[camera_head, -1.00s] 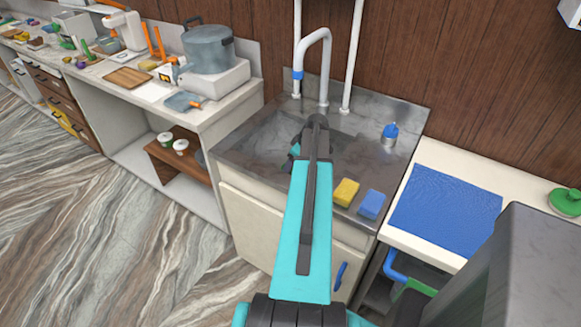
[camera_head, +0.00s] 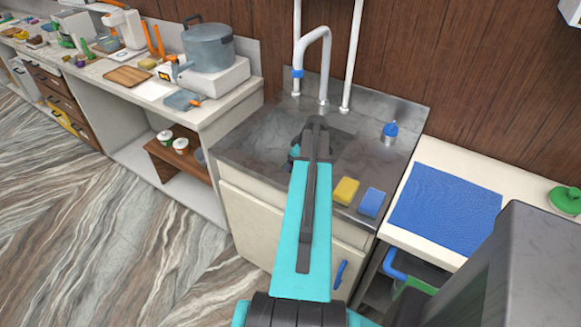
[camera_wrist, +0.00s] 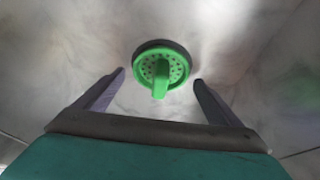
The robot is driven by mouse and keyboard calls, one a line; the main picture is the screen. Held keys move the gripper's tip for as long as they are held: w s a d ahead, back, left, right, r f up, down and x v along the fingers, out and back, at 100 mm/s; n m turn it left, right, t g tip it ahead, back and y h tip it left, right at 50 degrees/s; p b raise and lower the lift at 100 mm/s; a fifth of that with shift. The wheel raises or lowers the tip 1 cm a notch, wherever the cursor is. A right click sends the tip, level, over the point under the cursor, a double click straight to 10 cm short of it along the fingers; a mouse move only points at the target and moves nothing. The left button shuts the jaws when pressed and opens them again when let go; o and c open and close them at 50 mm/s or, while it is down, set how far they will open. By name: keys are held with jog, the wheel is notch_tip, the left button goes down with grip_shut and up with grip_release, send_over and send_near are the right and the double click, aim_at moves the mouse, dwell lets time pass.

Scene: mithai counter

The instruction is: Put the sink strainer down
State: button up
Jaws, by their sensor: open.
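In the wrist view the sink strainer (camera_wrist: 160,68) is a round green disc with small holes and an upright green grip. It sits over a dark round ring in the grey basin floor. My gripper (camera_wrist: 159,84) is open, with one finger on each side of the strainer and clear space between fingers and strainer. In the head view my arm reaches over the sink (camera_head: 262,143) and hides the strainer and the fingertips.
A faucet (camera_head: 325,50) rises behind the basin. A yellow sponge (camera_head: 345,190) and a blue sponge (camera_head: 371,203) lie on the sink's front right ledge. A soap bottle (camera_head: 389,134) stands at the right. A blue mat (camera_head: 446,210) lies on the counter to the right.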

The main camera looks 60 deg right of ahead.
jog(key=shift+r, duration=0.15)
jog(key=b+v, duration=0.2)
jog(key=v, duration=1)
dwell(1.0)
